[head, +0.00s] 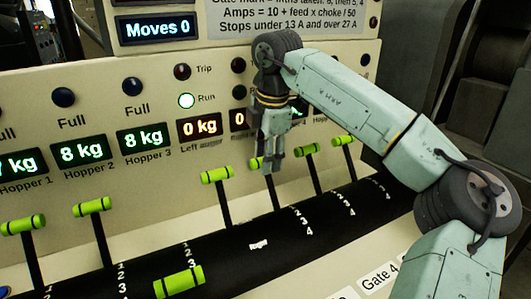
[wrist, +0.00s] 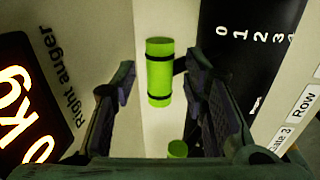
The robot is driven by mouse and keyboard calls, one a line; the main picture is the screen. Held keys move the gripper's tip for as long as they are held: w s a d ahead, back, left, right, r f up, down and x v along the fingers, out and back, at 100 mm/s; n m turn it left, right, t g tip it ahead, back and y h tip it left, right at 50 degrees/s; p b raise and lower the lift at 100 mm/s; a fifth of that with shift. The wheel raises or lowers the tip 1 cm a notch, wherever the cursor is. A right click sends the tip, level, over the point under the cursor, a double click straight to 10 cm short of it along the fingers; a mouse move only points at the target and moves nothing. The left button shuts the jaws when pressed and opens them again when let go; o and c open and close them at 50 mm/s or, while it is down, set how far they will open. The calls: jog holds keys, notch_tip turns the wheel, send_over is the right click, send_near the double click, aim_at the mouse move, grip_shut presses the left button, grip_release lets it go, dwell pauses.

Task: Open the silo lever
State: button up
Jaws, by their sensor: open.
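Several levers with bright green handles stand along the black slotted strip of the panel. No label naming a silo lever is readable, so I cannot tell which one it is. My gripper (head: 271,165) points down at one green handle (head: 256,163), partly hidden behind its fingers. In the wrist view this handle (wrist: 160,72) shows between the two open fingers (wrist: 160,95), with a gap on either side. I cannot tell how deep it sits between them. Part of another green handle (wrist: 178,149) shows lower in the wrist view.
Other green handles stand left (head: 216,175) and right (head: 306,149) of my gripper. Another green handle (head: 178,281) lies near the front.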

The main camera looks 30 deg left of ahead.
jog(key=shift+c, duration=0.6)
jog(key=shift+r, duration=0.1)
grip_shut()
jog(key=shift+w, duration=0.1)
